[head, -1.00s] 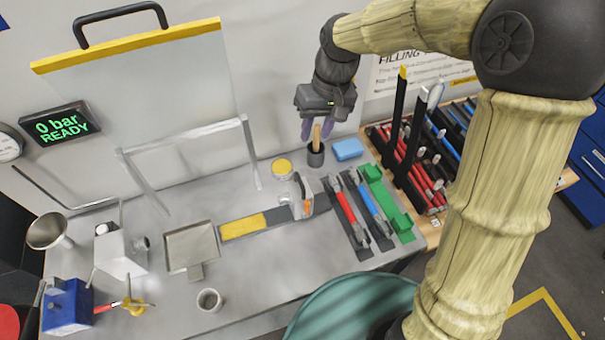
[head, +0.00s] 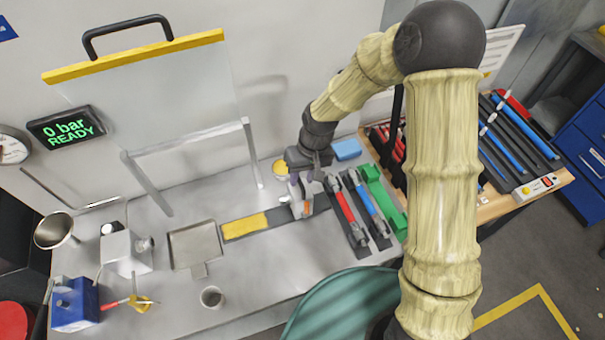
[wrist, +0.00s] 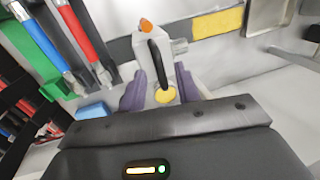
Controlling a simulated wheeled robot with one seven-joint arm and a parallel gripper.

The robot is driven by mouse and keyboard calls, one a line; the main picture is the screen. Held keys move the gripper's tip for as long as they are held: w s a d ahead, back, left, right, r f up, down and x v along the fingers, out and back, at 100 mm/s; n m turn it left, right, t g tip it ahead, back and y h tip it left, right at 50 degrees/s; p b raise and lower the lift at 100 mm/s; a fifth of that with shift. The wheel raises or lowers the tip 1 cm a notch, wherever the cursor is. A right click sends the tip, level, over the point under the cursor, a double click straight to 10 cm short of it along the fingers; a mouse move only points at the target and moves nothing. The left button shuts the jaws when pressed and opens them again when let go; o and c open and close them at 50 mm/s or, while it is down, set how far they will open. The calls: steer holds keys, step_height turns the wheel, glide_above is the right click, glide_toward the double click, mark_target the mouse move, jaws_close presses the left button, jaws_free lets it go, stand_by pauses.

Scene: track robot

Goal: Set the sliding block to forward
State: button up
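The sliding block (head: 302,200), pale grey with an orange mark and a black handle, sits on a dark rail (head: 277,216). The rail has a yellow section (head: 244,226) to the left; the block is at its right part. My gripper (head: 303,180) is low over the block. In the wrist view, the purple fingers of my gripper (wrist: 159,82) are spread, one on each side of the block's handle (wrist: 158,63). The block (wrist: 148,45) shows just beyond them. I cannot tell whether the fingers touch it.
Red (head: 344,213) and blue (head: 370,206) bars and a green holder (head: 386,200) stand close to the right. A yellow-topped jar (head: 280,168) is behind the block. A metal tray (head: 195,246) lies left of the rail. A raised clear guard (head: 145,95) stands behind.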

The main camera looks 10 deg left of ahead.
steer(key=shift+f, duration=0.25)
jaws_close()
steer(key=shift+a, duration=0.15)
